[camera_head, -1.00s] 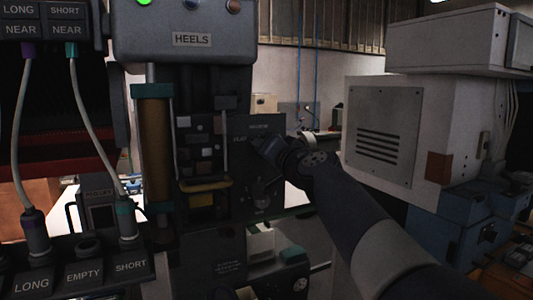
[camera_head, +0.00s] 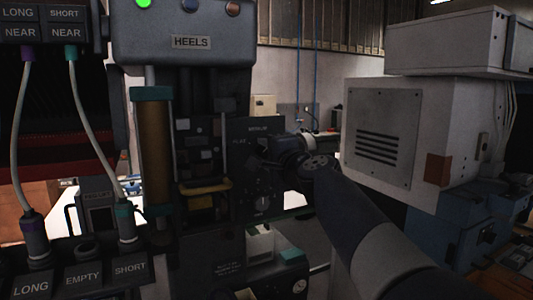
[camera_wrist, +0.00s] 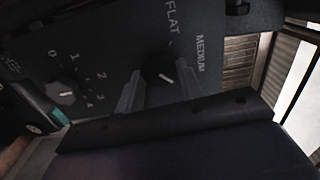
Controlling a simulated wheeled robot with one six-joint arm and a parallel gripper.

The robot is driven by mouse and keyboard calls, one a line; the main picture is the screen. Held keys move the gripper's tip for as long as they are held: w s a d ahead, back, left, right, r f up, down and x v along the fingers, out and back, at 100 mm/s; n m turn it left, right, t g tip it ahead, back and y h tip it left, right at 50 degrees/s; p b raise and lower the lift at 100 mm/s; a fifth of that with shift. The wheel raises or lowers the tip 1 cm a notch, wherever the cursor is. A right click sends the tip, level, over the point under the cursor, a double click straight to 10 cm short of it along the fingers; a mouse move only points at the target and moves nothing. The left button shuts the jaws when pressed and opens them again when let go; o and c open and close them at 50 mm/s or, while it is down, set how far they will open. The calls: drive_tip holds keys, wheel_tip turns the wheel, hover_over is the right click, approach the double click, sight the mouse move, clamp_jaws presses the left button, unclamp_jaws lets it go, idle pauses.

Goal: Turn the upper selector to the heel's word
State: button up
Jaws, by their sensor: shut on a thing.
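The upper selector (camera_wrist: 158,72) is a dark round knob with a short white mark, on a dark panel (camera_wrist: 110,40). The words FLAT and MEDIUM show beside it in the wrist view. The white mark slants across the knob; I cannot tell which word it points at. My gripper (camera_wrist: 158,86) is shut on this knob, one finger on each side. In the head view my gripper (camera_head: 268,150) is at the panel and hides the knob. The lower selector (camera_wrist: 66,93), with numbers from 0 up, also shows in the head view (camera_head: 262,203). I cannot make out the heel clearly.
The press head (camera_head: 185,30) bears a HEELS sign and a lit green lamp. A tan column (camera_head: 153,150) stands left of the panel. Cables run to LONG and SHORT sockets at the left. A large white machine (camera_head: 400,130) stands right of my arm.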

drive_tip(key=shift+m, duration=0.4)
drive_tip(key=o, duration=1)
drive_tip(key=b+v, duration=0.2)
drive_tip(key=v, duration=0.9)
drive_tip(key=shift+b, duration=0.3)
drive_tip(key=shift+w, duration=0.1)
drive_tip(key=p+x, duration=0.2)
drive_tip(key=x, duration=0.9)
drive_tip(key=shift+p, duration=0.35)
